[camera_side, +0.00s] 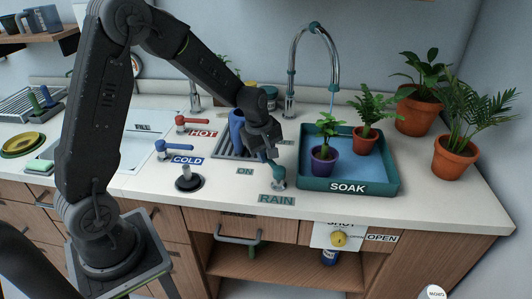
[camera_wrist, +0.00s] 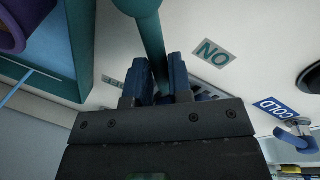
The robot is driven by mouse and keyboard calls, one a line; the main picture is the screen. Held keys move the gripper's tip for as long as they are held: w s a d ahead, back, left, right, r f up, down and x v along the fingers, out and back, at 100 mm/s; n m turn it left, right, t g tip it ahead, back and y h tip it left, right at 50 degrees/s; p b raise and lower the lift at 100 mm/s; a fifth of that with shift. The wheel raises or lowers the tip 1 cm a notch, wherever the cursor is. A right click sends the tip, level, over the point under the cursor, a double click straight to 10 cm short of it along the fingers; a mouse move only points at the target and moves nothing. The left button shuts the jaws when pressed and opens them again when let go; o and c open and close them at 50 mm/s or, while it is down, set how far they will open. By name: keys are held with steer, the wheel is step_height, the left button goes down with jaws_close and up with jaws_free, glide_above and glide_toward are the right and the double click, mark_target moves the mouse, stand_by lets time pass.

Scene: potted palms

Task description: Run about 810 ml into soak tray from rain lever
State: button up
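The teal rain lever (camera_side: 275,170) stands on a round base behind the RAIN label and leans up and left, toward the ON label. My gripper (camera_side: 270,151) is at its upper end. In the wrist view the lever (camera_wrist: 152,42) passes between the blue fingertips of my gripper (camera_wrist: 159,72), which look closed on it. The teal soak tray (camera_side: 347,185) is to the right, and its corner shows in the wrist view (camera_wrist: 84,50). A thin blue water stream (camera_side: 332,95) falls from the curved spout (camera_side: 316,28) toward the tray. The tray's inside is blue; I cannot read the level.
A purple pot (camera_side: 322,161) and a small terracotta pot (camera_side: 366,141) stand in the tray. Larger potted palms (camera_side: 455,158) are at its right. The red HOT lever (camera_side: 193,121), blue COLD lever (camera_side: 175,147) and a black knob (camera_side: 187,181) are on the left.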

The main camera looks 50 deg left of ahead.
steer(key=o, duration=0.4)
steer(key=shift+o, duration=0.2)
step_height(320, 180, up, 14)
steer(key=s, duration=0.2)
steer(key=shift+s+a+f, duration=0.2)
steer(key=shift+s+a, duration=0.05)
steer(key=shift+s, duration=0.1)
